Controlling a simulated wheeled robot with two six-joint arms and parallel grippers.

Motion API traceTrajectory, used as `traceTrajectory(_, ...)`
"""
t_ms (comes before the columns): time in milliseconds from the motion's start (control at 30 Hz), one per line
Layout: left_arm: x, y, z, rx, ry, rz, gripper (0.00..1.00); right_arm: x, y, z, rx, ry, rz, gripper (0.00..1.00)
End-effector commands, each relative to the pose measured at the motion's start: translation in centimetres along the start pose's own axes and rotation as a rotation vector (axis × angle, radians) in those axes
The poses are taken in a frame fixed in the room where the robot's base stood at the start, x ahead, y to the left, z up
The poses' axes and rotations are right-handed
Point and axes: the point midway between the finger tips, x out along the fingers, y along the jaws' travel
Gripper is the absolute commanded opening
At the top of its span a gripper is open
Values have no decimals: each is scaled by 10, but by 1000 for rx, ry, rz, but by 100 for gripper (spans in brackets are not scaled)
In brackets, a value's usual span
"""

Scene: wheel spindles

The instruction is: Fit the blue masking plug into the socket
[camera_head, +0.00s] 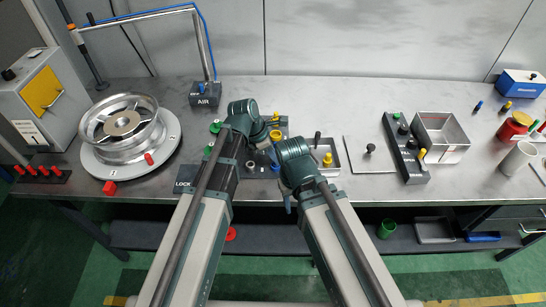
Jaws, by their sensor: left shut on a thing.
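My left gripper (262,139) is over the fixture block in the middle of the bench, its fingers mostly hidden by its wrist. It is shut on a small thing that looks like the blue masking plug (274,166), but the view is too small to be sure. A pale ring (251,165) on the dark block below it may be the socket; I cannot tell whether plug and socket touch. My right arm's wrist (293,150) is close to the right of the left gripper. The right gripper's fingers are hidden, so its opening does not show.
A wheel (121,122) lies on a round plate at the left. A tray (328,170) with yellow and dark plugs is right of the right wrist. A dark rack (397,135) and an open metal box (440,115) stand further right.

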Motion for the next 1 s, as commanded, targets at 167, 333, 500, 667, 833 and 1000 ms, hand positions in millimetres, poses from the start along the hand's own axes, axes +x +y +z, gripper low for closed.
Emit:
traceTrajectory(167,3,0,-2,0,0,0,23,4,0,0,0,0,0,50)
traceTrajectory(333,3,0,-2,0,0,0,48,3,0,0,0,0,0,50)
traceTrajectory(500,3,0,-2,0,0,0,48,3,0,0,0,0,0,50)
traceTrajectory(667,2,0,-1,0,0,0,48,2,0,0,0,0,0,50)
traceTrajectory(833,-7,0,1,-1,0,0,48,-7,1,0,0,0,0,50)
traceTrajectory(1000,-27,0,2,-2,0,0,48,-25,2,1,0,0,0,50)
